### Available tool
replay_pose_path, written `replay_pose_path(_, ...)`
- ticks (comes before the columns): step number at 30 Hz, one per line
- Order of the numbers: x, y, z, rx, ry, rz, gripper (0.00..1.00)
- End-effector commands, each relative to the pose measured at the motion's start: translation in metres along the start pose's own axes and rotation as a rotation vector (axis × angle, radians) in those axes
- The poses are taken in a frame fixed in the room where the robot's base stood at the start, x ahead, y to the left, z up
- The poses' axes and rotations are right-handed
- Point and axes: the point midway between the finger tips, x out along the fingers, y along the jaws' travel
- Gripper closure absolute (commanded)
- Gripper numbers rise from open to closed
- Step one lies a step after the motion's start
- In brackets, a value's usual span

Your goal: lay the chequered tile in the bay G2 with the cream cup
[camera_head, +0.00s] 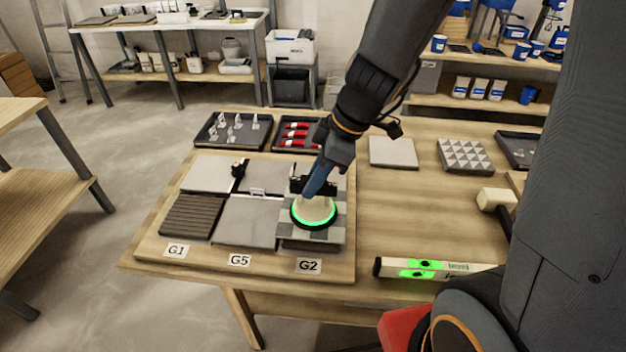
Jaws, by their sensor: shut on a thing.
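My gripper (322,165) is shut on the blue handle of the cream cup (314,207). The cup is a cream dome with a black rim and a lit green ring, and its face is down on the chequered tile (329,234). The tile has light and dark grey squares and lies over the front right bay, behind the label G2 (308,265). The cup hides the tile's middle. I cannot tell whether the tile is fully seated or slightly raised.
A plain grey tile (247,221) is left of it at G5, and a dark ribbed tile (192,216) at G1. Trays of clips (233,131) and red-handled tools (297,134) stand behind. A spirit level (437,269), mallet (494,200) and patterned tile (465,155) lie right.

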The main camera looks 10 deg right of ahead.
Motion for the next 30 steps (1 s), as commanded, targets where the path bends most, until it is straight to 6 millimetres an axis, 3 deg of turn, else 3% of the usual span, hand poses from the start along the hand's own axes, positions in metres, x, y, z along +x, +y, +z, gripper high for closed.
replay_pose_path(30,0.014,0.001,0.005,-0.001,0.001,0.001,1.0)
